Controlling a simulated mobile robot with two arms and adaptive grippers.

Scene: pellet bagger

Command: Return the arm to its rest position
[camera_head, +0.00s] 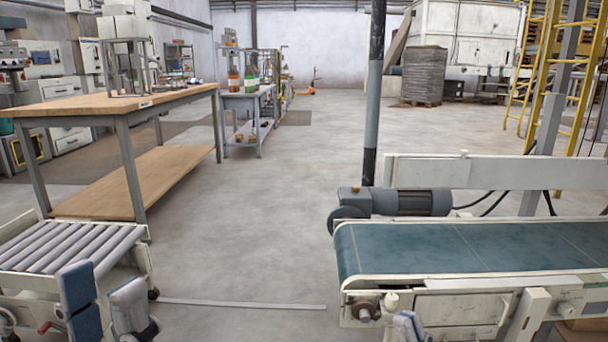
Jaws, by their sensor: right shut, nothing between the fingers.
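My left gripper (102,280) shows at the bottom left, in front of the roller conveyor. My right gripper (409,324) shows only as a small light fingertip part at the bottom edge, in front of the belt conveyor's side frame. It is shut with nothing held. The rest of it is cut off by the picture edge.
A roller conveyor (62,246) stands at the lower left and a blue-green belt conveyor (470,247) at the right. A dark and grey post (374,95) rises behind the belt. A wooden-topped workbench (120,103) stands left.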

